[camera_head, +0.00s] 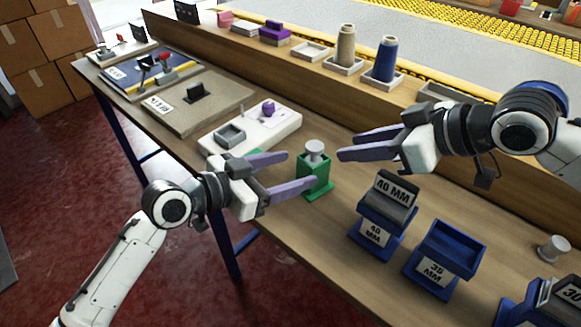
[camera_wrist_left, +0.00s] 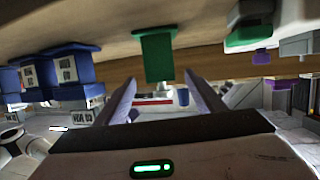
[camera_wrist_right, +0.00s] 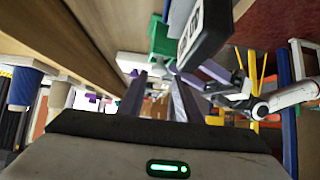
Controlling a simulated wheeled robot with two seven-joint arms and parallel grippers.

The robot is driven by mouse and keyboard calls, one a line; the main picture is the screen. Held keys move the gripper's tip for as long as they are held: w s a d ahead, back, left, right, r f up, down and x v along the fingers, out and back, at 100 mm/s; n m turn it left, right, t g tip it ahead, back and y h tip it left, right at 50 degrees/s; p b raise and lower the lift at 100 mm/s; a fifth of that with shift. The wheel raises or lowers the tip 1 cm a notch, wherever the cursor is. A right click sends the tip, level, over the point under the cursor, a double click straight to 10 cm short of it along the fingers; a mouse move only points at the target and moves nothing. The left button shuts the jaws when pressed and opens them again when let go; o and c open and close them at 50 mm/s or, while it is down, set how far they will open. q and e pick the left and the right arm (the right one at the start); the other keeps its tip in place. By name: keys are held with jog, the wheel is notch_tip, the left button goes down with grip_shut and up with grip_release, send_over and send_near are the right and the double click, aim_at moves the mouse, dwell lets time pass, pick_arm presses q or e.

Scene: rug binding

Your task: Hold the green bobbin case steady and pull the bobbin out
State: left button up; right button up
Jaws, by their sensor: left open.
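The green bobbin case (camera_head: 316,179) stands on the workbench, with a pale grey bobbin (camera_head: 315,150) sticking up from its top. My left gripper (camera_head: 300,169) is open beside the case, its fingers pointing at it. In the left wrist view the green case (camera_wrist_left: 157,55) shows ahead, roughly centred between the spread fingers (camera_wrist_left: 160,82). My right gripper (camera_head: 343,145) is open and empty, to the right of the bobbin at about its height in the head view.
A white tray unit (camera_head: 250,131) lies behind the left gripper. Blue stands with a 40 MM block (camera_head: 392,196) and a 35 MM label (camera_head: 444,255) stand right of the case. A grey spool (camera_head: 554,248) lies far right. Thread cones (camera_head: 385,60) stand on the rear ledge.

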aim_at(326, 159)
pick_arm(q)
jog(key=shift+w+d, duration=0.4)
jog(key=shift+w, duration=0.05)
jog(key=x, duration=0.9)
jog(key=shift+w+d+f, duration=0.1)
jog(key=shift+w+d, duration=0.1)
jog(key=shift+d, duration=0.05)
